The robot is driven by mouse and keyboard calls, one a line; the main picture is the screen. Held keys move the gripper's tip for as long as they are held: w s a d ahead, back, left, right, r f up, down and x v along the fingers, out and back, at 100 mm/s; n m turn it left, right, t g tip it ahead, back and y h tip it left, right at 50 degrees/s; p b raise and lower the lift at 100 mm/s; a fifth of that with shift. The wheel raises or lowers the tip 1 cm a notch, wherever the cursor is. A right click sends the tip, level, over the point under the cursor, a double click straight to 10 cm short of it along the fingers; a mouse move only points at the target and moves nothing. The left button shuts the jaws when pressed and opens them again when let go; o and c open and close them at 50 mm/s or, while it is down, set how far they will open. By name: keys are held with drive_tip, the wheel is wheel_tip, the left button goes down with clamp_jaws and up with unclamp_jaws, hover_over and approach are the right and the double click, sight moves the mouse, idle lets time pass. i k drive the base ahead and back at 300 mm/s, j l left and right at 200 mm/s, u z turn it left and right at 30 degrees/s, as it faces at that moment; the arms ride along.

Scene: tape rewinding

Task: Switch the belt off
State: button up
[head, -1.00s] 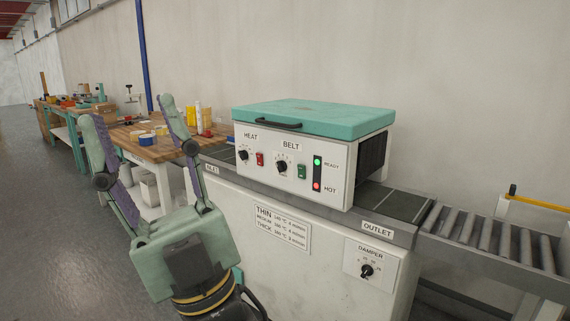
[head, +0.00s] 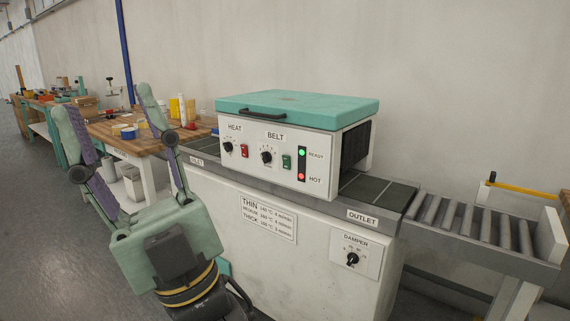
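The belt machine (head: 230,138) has a white front panel and a teal lid (head: 300,108) with a dark handle. Under the BELT label is a black dial (head: 267,157) with a green rocker switch (head: 286,162) to its right. Under the HEAT label is another dial (head: 229,147) with a red switch (head: 244,151). A green READY lamp (head: 302,153) and a red HOT lamp (head: 301,177) are lit. My gripper (head: 108,125) is open and empty, its fingers pointing up, left of the machine and apart from the panel. The switch positions are too small to read.
A roller table (head: 480,225) adjoins the outlet at right. A wooden workbench (head: 150,141) with tapes and bottles stands behind my gripper. A damper dial (head: 352,259) sits low on the machine base. Floor (head: 45,215) at left is clear.

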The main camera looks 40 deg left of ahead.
sight(286, 162)
drive_tip(key=u, duration=1.4)
